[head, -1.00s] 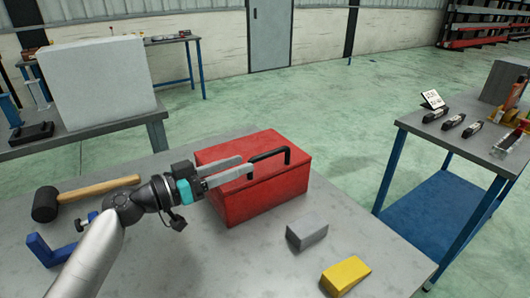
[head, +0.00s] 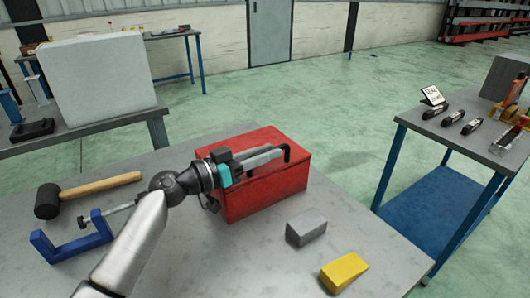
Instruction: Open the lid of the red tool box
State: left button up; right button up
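The red tool box (head: 265,196) stands on the grey worktable with its lid (head: 226,146) down. Its black handle (head: 286,152) is on top, partly hidden by my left gripper (head: 267,157). The gripper reaches in from the left over the lid, its grey fingers lying along the handle. I cannot tell whether the fingers are closed on the handle or only beside it. My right gripper is not in view.
On the worktable (head: 215,265) are a mallet (head: 100,187), a blue clamp (head: 75,243), a grey block (head: 306,228) and a yellow wedge (head: 344,271). A blue-legged side table (head: 470,142) stands at the right, beyond a floor gap.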

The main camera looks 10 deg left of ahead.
pick_arm(q)
grip_shut()
dwell(1.1)
